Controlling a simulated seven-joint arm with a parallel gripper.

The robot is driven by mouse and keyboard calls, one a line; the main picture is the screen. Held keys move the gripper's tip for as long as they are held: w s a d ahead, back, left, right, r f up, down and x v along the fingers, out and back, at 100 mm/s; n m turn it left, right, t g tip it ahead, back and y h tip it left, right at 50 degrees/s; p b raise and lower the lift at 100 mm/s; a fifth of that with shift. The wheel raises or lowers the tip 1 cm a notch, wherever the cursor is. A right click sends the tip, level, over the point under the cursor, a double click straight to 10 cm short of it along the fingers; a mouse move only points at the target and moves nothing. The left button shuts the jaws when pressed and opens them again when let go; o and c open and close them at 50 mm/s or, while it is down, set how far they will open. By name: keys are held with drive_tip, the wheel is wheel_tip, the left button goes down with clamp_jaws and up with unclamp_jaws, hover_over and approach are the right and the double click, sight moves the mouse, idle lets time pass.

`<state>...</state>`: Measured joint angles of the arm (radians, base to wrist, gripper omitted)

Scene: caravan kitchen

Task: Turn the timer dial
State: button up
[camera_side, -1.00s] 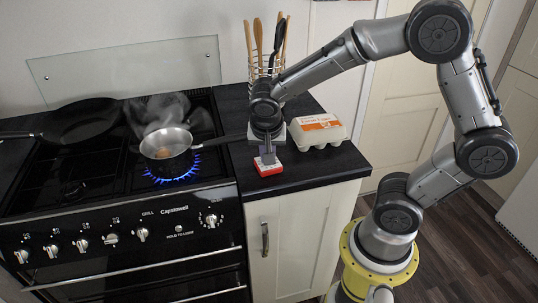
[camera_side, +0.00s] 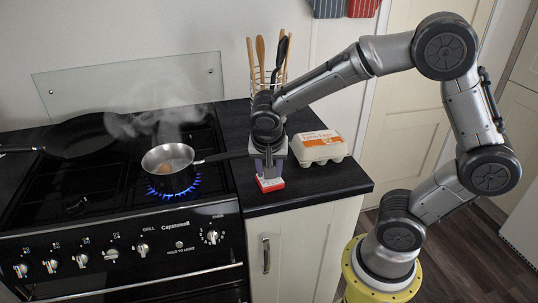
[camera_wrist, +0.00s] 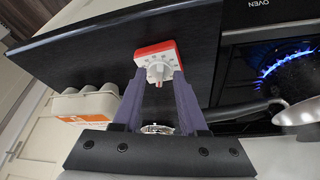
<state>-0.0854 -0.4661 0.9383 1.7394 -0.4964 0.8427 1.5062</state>
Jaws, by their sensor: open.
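The timer (camera_side: 270,185) is a small red and white block on the dark worktop, near its front edge. In the wrist view the timer (camera_wrist: 168,52) shows a pale raised dial (camera_wrist: 157,72) at the middle of its white face. My gripper (camera_side: 269,170) points down just over the timer. In the wrist view my gripper (camera_wrist: 159,76) is open, with one purple finger on each side of the dial. Gaps show between fingers and dial, so it does not look gripped. The exact fingertip height is hard to judge.
An egg carton (camera_side: 320,146) stands behind and right of the timer. A wire utensil holder (camera_side: 262,82) stands behind my wrist. Left, a steaming saucepan (camera_side: 168,158) sits over a lit blue flame, its handle (camera_side: 222,156) reaching over the worktop towards my gripper.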

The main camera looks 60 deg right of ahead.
drive_tip(key=v, duration=1.2)
drive_tip(key=shift+r, duration=0.2)
drive_tip(key=shift+s+a, duration=0.1)
drive_tip(key=s+d+r+n+t+y, duration=0.1)
drive_tip(key=s+d+r+t, duration=0.1)
drive_tip(key=s+r, duration=0.35)
drive_tip(key=s+a+f+n+t+y, duration=0.1)
drive_tip(key=s+a+f+n+y, duration=0.2)
drive_tip(key=s+f+n, duration=0.3)
drive_tip(key=s+n, duration=0.1)
drive_tip(key=n, duration=0.4)
drive_tip(key=shift+n+t, duration=0.3)
